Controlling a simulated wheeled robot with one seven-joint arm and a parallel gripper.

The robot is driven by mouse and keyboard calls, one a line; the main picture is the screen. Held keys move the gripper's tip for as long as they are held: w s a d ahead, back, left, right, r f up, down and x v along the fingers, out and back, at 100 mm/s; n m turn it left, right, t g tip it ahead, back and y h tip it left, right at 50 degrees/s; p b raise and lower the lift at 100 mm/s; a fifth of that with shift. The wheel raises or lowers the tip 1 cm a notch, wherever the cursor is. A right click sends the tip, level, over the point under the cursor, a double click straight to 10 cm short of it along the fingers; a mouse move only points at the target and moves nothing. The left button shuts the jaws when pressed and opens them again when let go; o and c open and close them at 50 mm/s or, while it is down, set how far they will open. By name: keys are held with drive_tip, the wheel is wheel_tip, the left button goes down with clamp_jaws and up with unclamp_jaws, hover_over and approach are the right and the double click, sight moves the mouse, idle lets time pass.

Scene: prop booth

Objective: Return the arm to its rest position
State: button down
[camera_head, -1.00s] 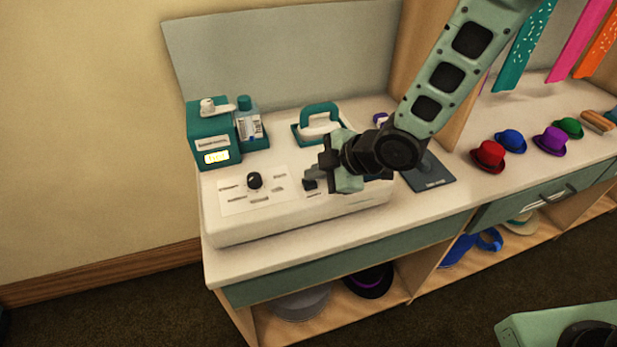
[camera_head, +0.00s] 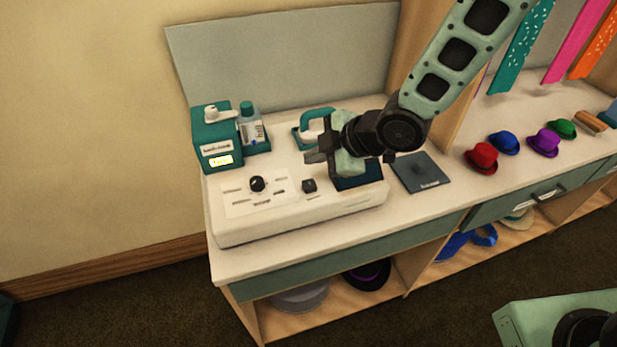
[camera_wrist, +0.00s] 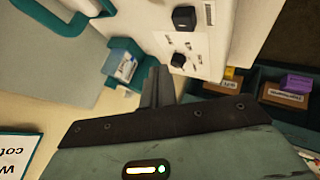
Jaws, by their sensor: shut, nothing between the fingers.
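My gripper (camera_head: 312,157) is in the air above the white console (camera_head: 300,211). Its fingers are together with nothing between them, and they also show in the wrist view (camera_wrist: 158,88). The console has a round black knob (camera_head: 257,184) and a square black switch (camera_head: 309,186) on its sloped top. The fingertips are above and apart from the switch. The knob (camera_wrist: 178,60) and switch (camera_wrist: 184,18) also show in the wrist view. My forearm reaches down from the top right of the head view.
A teal device with a lit display (camera_head: 220,160) and a bottle (camera_head: 250,128) stand behind the console at left. A teal-handled press (camera_head: 316,126) is close behind my gripper. A dark pad (camera_head: 421,173) lies right of it. Small hats (camera_head: 482,157) stand farther right.

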idle(0.4)
drive_tip(key=s+d+r+m+g+h, duration=0.1)
drive_tip(key=s+d+r+m+h, duration=0.1)
drive_tip(key=s, duration=0.6)
drive_tip(key=s+d+r+m+g+h, duration=0.2)
drive_tip(key=s+d+r+m, duration=0.3)
drive_tip(key=s+m, duration=0.1)
drive_tip(key=s+d+r+m+g+h, duration=0.1)
drive_tip(key=s+d+r+m+h, duration=0.2)
drive_tip(key=s, duration=0.6)
drive_tip(key=shift+s+d+r+m+g, duration=0.15)
drive_tip(key=shift+s+d+m+g, duration=0.25)
drive_tip(key=shift+m, duration=0.6)
